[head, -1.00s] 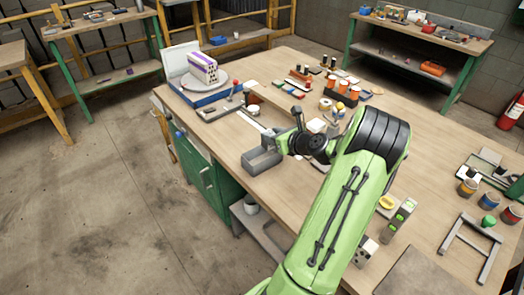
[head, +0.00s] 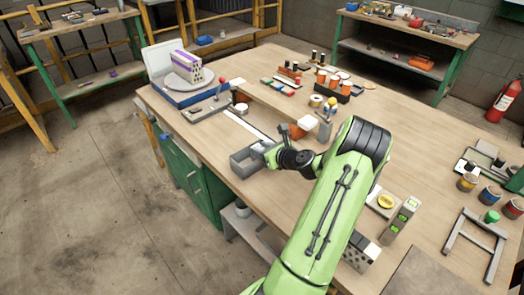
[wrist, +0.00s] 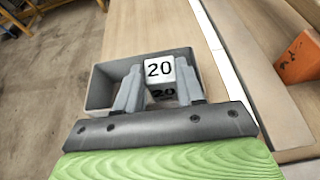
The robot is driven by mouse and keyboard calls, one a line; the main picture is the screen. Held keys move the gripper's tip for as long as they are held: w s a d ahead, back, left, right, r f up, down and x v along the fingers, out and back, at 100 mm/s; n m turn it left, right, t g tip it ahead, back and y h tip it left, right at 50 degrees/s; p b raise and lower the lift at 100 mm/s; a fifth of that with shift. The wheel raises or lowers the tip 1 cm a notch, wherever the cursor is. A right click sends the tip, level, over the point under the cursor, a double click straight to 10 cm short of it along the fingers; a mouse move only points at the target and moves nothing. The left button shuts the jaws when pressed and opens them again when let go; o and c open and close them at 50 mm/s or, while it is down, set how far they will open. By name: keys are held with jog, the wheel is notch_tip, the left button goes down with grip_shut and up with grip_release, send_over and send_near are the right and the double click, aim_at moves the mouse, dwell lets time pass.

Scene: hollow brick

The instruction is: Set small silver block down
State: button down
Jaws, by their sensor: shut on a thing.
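The small silver block (wrist: 160,69), marked 20 on its pale face and again on a darker face, is held between the two grey fingers of my gripper (wrist: 159,78). In the head view my gripper (head: 264,148) is low at the right end of a grey open-topped box (head: 240,164) near the table's front-left edge. In the wrist view the box (wrist: 97,88) lies around and left of the fingers, with the block at its right part. I cannot tell whether the block touches the box. The block's lower part is hidden.
A white strip (head: 248,125) lies on the table behind the box. An orange-and-white object (head: 303,125) stands to the right of my gripper. A blue tray with a plate (head: 184,80) is at the back left. Bare wood (head: 285,192) lies in front.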

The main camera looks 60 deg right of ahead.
jog(key=c, duration=1)
grip_release()
jog(key=shift+f, duration=0.1)
